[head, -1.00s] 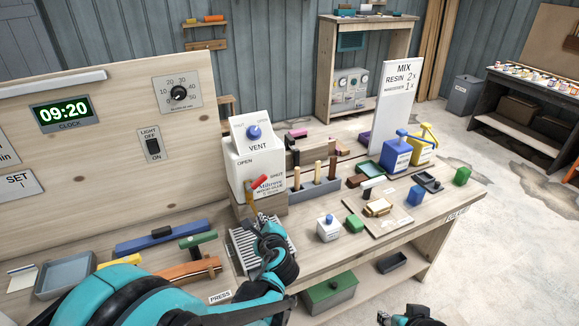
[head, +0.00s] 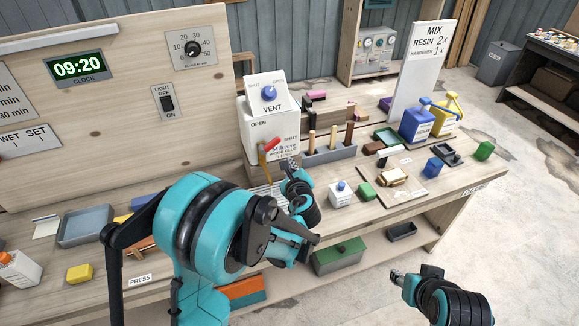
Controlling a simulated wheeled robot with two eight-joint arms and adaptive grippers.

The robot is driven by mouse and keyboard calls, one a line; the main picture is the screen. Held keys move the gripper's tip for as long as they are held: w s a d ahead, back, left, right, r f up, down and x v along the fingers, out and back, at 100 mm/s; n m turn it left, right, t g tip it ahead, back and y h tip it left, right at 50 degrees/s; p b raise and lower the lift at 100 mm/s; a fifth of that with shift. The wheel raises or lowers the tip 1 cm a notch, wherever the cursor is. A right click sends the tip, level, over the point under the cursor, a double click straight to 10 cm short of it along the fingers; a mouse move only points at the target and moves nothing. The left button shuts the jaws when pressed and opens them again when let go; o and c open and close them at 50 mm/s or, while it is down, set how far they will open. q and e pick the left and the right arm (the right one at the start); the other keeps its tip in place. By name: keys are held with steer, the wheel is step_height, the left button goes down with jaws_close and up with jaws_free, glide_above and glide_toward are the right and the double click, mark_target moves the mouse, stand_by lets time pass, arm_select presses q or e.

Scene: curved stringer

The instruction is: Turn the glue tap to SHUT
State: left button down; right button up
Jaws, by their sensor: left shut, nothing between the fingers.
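The glue tap has a red lever (head: 271,144) on a brass-coloured spout, on the front of the white glue box (head: 256,140). OPEN is printed at its upper left and SHUT at its right. The lever slants up to the right, its free end close to the SHUT mark. My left gripper (head: 287,165) is shut and empty, just below and right of the lever; I cannot tell if they touch. My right gripper (head: 397,277) is in front of the bench, far from the tap; its fingers are too small to read.
A white VENT box (head: 267,106) with a blue knob stands above the tap. A tool rack (head: 328,155) is close to the right of my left gripper. A small white bottle (head: 340,193) stands on the bench. A tall MIX sign (head: 420,75) stands further back.

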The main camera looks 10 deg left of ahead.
mark_target(269, 144)
arm_select(q)
steer(key=w+a+r, duration=0.1)
steer(key=w+a, duration=0.3)
steer(key=shift+r+b, duration=0.3)
steer(key=shift+b, duration=0.15)
steer(key=shift+a, duration=0.1)
